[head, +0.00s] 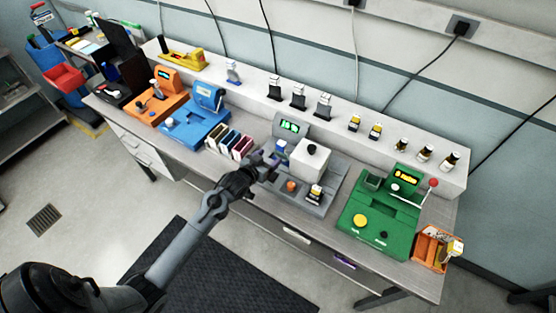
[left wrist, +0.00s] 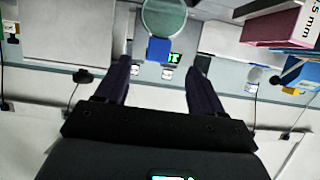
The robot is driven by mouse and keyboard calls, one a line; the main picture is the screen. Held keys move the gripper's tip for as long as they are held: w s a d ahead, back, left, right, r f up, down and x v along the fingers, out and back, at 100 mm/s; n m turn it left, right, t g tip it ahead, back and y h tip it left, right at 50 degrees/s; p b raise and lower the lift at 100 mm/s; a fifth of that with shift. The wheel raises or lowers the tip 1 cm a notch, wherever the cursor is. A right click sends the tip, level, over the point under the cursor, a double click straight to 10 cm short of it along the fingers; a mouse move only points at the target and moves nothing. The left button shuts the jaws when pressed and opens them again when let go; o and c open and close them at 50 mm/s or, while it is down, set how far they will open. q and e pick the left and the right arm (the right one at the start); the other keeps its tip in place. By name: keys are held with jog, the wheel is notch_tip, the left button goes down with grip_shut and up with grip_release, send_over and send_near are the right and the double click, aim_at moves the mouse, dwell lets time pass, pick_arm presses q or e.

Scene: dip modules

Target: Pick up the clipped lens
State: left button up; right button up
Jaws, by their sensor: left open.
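The clipped lens shows in the left wrist view as a round, greenish see-through disc (left wrist: 164,17) with a blue clip (left wrist: 159,50) at its edge. My left gripper (head: 272,162) is over the middle of the bench, close to this piece. In the left wrist view its two dark fingers (left wrist: 162,64) are open, with the blue clip in the gap near the tips. I cannot tell whether they touch it. My right gripper is not in view.
A grey station (head: 320,207) with a white block (head: 309,158) stands right of the gripper. Several coloured upright cases (head: 231,142) stand to its left. Blue (head: 195,122) and orange (head: 157,103) machines are farther left, a green machine (head: 381,215) farther right. A raised shelf runs behind.

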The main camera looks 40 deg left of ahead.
aim_at(284, 142)
pick_arm(q)
jog(key=w, duration=0.5)
jog(key=shift+w+a+f, duration=0.1)
jog(key=shift+w+a, duration=0.1)
jog(key=shift+r+b+x, duration=0.2)
jog(key=shift+b+x, duration=0.1)
jog(key=shift+x, duration=2.9)
jog(key=shift+a, duration=0.15)
grip_shut()
